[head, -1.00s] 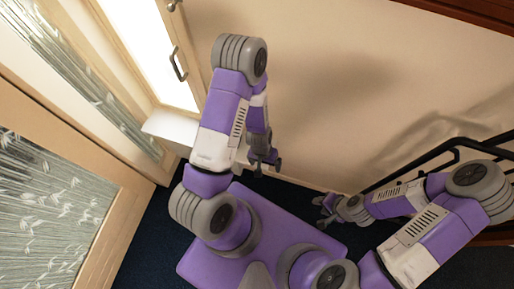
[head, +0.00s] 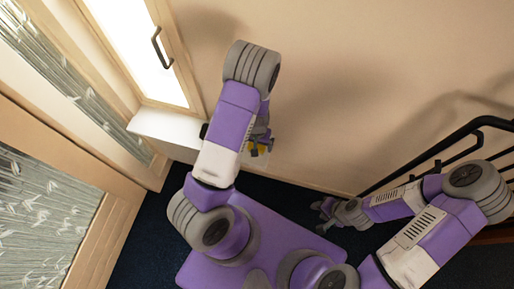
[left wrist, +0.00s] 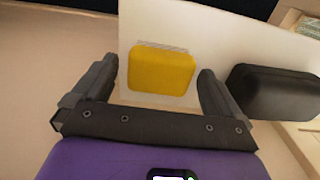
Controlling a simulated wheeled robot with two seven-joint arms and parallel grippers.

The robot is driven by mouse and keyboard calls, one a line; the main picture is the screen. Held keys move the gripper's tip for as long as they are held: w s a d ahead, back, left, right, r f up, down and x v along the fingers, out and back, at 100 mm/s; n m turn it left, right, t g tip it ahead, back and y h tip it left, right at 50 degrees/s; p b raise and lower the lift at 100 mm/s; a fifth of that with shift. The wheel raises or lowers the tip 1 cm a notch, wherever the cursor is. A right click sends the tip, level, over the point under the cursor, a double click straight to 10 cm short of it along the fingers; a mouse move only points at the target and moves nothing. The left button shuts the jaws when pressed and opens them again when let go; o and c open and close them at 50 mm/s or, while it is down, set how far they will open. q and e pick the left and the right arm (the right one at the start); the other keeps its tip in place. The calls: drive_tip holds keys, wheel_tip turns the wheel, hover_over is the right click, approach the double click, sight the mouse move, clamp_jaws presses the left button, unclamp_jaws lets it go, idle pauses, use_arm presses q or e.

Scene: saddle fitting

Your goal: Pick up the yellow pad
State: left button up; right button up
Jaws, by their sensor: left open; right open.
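The yellow pad (left wrist: 161,70) is a rounded block on a pale surface in the left wrist view. My left gripper (left wrist: 157,75) is open, with one finger on each side of the pad and a gap to each. In the head view small bits of the yellow pad (head: 261,149) show by my left gripper (head: 263,142), and my arm hides most of the area. My right gripper (head: 326,208) is far from the pad at the lower right, and looks empty.
A black rounded block (left wrist: 275,91) lies just right of my left gripper's right finger. A white ledge (head: 168,127) runs below the bright panel with a handle (head: 161,47). A black railing (head: 430,152) stands near my right arm.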

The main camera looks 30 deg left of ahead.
use_arm(q)
drive_tip(key=shift+f, duration=0.7)
drive_tip(key=shift+r, duration=0.1)
drive_tip(key=shift+c, duration=0.5)
drive_tip(key=c, duration=0.9)
wheel_tip(320, 180, up, 10)
drive_tip(key=p, duration=0.4)
